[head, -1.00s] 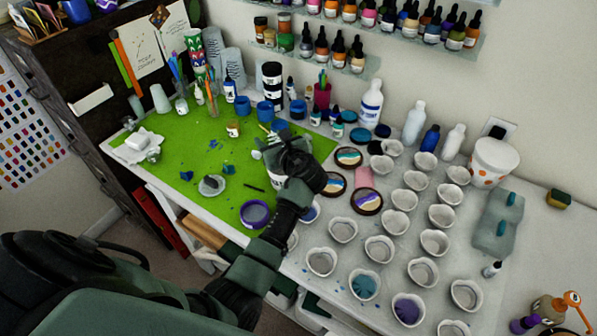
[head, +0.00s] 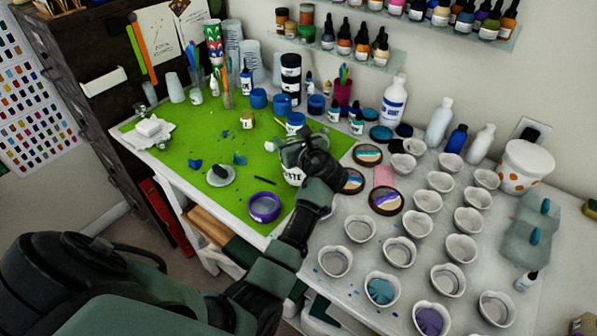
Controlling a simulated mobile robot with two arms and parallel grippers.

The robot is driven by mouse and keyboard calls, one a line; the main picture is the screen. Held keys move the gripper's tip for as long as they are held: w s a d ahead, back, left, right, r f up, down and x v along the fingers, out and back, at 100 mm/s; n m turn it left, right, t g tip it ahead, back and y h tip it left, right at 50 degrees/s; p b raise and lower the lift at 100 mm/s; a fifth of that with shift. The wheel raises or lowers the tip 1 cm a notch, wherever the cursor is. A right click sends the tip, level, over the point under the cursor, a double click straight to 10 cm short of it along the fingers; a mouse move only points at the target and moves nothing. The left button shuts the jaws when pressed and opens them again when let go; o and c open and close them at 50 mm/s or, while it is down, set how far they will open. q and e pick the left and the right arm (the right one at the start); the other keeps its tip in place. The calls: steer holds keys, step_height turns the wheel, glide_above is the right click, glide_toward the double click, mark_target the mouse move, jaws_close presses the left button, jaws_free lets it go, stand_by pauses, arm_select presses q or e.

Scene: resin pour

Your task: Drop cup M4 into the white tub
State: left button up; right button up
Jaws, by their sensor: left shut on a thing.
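My left gripper (head: 300,153) is at the right edge of the green mat. It is shut on a pale, whitish cup (head: 289,151), mostly covered by the gripper; no M4 label can be read on it. A white tub (head: 293,176) with dark lettering, partly hidden, stands just below the gripper and held cup. The cup appears to be over or right beside the tub's top; the exact gap cannot be told. My right gripper is not in view.
A purple tape ring (head: 265,206) lies on the green mat (head: 185,150). Round coasters (head: 386,200) are right of the gripper. Rows of white cups (head: 397,251) fill the table's right part. Bottles and blue jars (head: 281,103) stand behind. A white orange-dotted pot (head: 526,168) is far right.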

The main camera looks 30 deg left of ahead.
arm_select(q)
steer(key=o, duration=1.4)
steer(key=shift+c, duration=0.2)
steer(key=shift+o, duration=0.7)
steer(key=p+v, duration=0.6)
steer(key=v, duration=0.2)
steer(key=shift+p, duration=0.35)
steer(key=shift+w, duration=0.1)
